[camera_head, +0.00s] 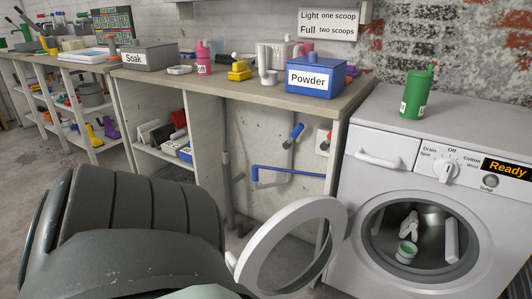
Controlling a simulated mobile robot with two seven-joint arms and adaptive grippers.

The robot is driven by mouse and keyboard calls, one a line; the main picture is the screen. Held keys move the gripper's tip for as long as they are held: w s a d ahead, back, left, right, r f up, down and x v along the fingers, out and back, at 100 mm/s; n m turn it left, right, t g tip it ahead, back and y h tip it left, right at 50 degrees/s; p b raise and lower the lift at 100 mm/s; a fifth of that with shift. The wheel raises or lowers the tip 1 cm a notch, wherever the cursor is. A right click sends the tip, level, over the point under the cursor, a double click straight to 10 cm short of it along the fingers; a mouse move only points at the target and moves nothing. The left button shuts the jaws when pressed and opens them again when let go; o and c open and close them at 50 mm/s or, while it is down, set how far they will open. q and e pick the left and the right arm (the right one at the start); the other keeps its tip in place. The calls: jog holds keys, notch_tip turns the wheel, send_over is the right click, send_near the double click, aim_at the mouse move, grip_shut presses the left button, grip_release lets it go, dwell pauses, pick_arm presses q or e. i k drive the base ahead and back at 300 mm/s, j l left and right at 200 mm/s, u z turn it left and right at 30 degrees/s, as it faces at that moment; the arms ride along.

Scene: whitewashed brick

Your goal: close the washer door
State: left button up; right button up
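The washer (352,215) stands at the right, a white front-loader. Its round door (267,233) is a white ring swung wide open to the left of the opening. The drum opening (369,256) is uncovered. Inside it are a small white cup with green in it (406,252) and some white shapes I cannot name. Neither of my grippers is visible, so no gripper shows at the door.
A large dark grey ribbed shape (140,215) fills the lower left foreground, close to the door; I cannot tell what it is. A green bottle (415,95) stands on the washer. A bench (225,85) holds a blue Powder box (317,92) and a grey Soak box (150,56).

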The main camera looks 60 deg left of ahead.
aim_at(290, 251)
jog(key=k+j+z, duration=0.15)
jog(key=k+j, duration=0.55)
jog(key=j, duration=0.15)
jog(key=k+j, duration=0.1)
jog(key=j, duration=0.25)
jog(key=j+z, duration=0.1)
jog(key=j, duration=0.25)
jog(key=k+j, duration=0.15)
jog(key=j, duration=0.2)
